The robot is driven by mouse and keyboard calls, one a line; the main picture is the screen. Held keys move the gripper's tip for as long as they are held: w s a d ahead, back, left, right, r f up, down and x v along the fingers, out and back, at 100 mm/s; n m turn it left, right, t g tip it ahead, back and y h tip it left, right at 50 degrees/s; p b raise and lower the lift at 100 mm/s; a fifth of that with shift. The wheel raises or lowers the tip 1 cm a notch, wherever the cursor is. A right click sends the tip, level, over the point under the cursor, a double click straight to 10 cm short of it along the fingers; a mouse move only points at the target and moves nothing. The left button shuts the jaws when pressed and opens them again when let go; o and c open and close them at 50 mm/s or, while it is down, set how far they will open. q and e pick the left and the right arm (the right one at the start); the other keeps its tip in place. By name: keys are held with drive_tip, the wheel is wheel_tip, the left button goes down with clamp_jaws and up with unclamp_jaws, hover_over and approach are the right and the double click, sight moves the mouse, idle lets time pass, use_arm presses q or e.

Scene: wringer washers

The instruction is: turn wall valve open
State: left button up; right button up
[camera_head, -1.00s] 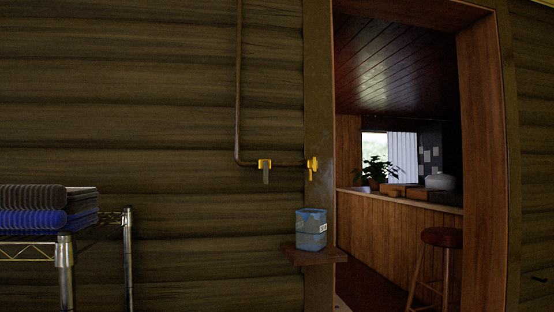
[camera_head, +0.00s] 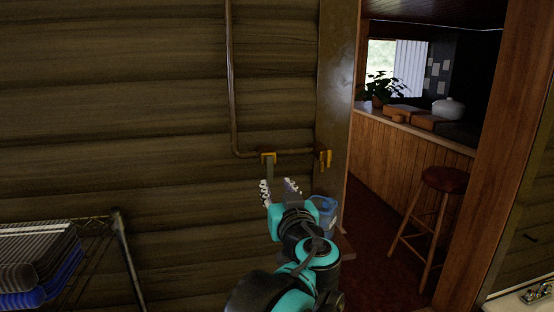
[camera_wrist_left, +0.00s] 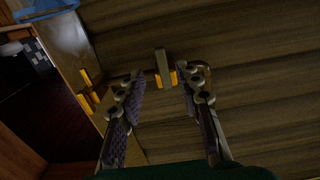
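The wall valve (camera_head: 268,157) is a yellow fitting on a thin pipe, with a flat grey lever (camera_head: 270,172) hanging straight down. In the left wrist view, which looks turned upside down, the lever (camera_wrist_left: 162,66) shows between the fingertips, pointing up in the picture. My left gripper (camera_head: 278,186) is open just below and in front of the valve, with a finger to each side of the lever's line. It also shows in the left wrist view (camera_wrist_left: 160,80), with nothing held. I cannot tell whether a finger touches the lever. My right gripper is not in view.
A yellow tap (camera_head: 324,160) ends the pipe (camera_head: 231,80) by the door frame. A blue can (camera_head: 325,210) stands below it, partly behind my arm. An open doorway with a stool (camera_head: 444,180) is right.

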sight(271, 177)
use_arm(q)
drive_tip(key=shift+w+a, duration=0.2)
drive_tip(key=shift+w, duration=0.3)
drive_tip(key=w, duration=0.3)
drive_tip(key=w+a+p, duration=0.1)
drive_tip(key=w, duration=0.2)
drive_tip(key=shift+w+a, duration=0.15)
drive_tip(key=shift+c, duration=0.2)
clamp_jaws()
